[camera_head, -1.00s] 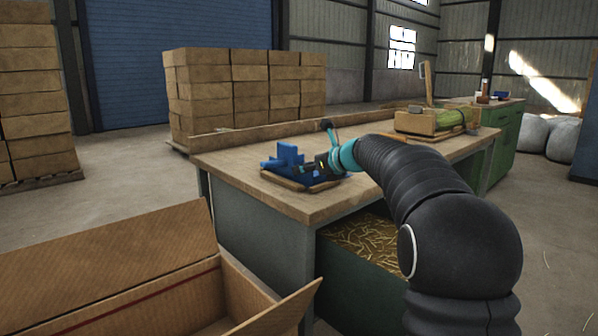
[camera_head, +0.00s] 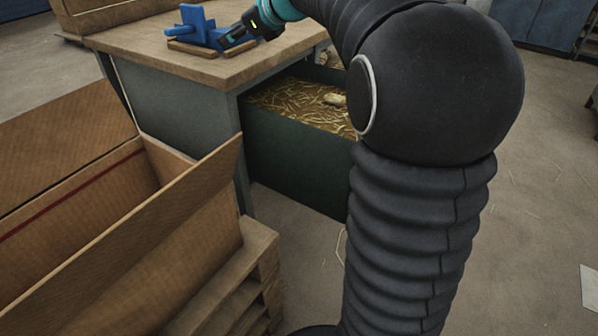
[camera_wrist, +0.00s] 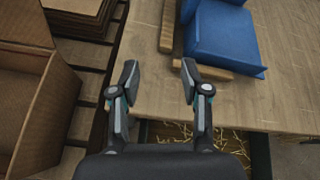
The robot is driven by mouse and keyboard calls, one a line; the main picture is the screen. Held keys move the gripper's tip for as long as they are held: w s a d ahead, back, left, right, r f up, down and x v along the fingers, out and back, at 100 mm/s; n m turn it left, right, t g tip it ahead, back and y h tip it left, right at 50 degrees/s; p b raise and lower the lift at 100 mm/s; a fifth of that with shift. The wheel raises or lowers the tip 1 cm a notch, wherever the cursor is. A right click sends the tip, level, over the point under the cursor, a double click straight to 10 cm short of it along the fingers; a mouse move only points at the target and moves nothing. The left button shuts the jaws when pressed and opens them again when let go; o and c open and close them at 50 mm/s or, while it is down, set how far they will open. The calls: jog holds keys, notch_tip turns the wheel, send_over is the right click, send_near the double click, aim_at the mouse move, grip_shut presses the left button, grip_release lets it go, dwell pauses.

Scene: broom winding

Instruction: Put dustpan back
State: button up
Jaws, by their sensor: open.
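The blue dustpan (camera_head: 199,27) sits on the workbench top near its left end, at the wooden strips (camera_head: 191,48) there. In the wrist view the blue dustpan (camera_wrist: 222,38) lies at the upper right, beyond and to the right of the fingers. My gripper (camera_head: 228,42) is at the right of the dustpan in the head view. In the wrist view my gripper (camera_wrist: 158,72) is open, with nothing between its two fingers. The fingers appear apart from the dustpan. Part of the dustpan is cut off by the wrist view's top edge.
An open cardboard box (camera_head: 180,215) stands on a wooden pallet (camera_head: 245,275) at the front left. A green drawer or bin (camera_head: 290,150) filled with straw-like fibres juts out below the bench top (camera_head: 130,42). The floor (camera_head: 545,190) at the right is mostly clear.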

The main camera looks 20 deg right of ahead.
jog(key=s+a+f+n+g+h, duration=0.15)
jog(key=s+f+n, duration=0.35)
jog(key=s, duration=0.5)
jog(key=s+a+f+n+g+h, duration=0.1)
jog(key=s+a+f+n+g, duration=0.15)
jog(key=s+n, duration=0.65)
jog(key=s+d+f+n+h, duration=0.2)
jog(key=s+f+n, duration=0.4)
jog(key=s, duration=0.3)
jog(key=s+d+f+n+h, duration=0.1)
jog(key=s+f+n+h, duration=0.1)
jog(key=s+f+n, duration=0.4)
jog(key=s, duration=0.4)
jog(key=shift+s+d+g, duration=0.3)
jog(key=shift+d+g, duration=0.05)
jog(key=shift+g, duration=0.05)
jog(key=shift+f, duration=0.1)
